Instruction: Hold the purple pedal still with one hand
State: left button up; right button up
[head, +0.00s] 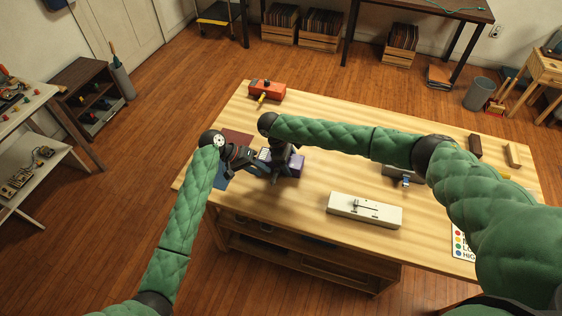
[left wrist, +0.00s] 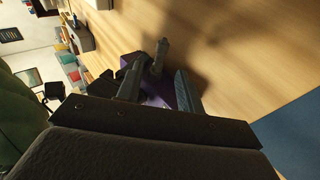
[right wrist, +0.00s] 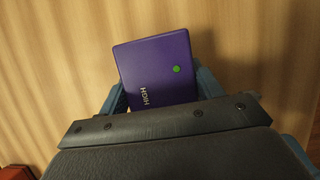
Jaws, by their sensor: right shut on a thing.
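The purple pedal (head: 297,168) is on the wooden table, left of centre, partly hidden by my grippers in the head view. In the right wrist view the pedal (right wrist: 157,70) shows its purple face with "HIGH" lettering and a green dot. My right gripper (right wrist: 160,95) is shut on it, with a blue finger at each side. My left gripper (head: 260,166) is close to the pedal's left side. In the left wrist view its fingers (left wrist: 158,88) are apart, with purple of the pedal (left wrist: 158,99) beyond them. A grey upright piece stands there too; I cannot tell what it is.
An orange pedal (head: 268,89) lies at the far left table corner. A grey pedal (head: 403,172) is under my right arm. Dark (head: 475,146) and pale (head: 513,155) blocks stand at right.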

pick_arm(q)
jog(key=shift+x, duration=2.8)
grip_shut()
jog(key=shift+s+a, duration=0.25)
jog(key=shift+s, duration=0.4)
jog(key=shift+s+a, duration=0.25)
jog(key=shift+s, duration=0.35)
jog(key=shift+s+a, duration=0.25)
jog(key=shift+s, duration=0.4)
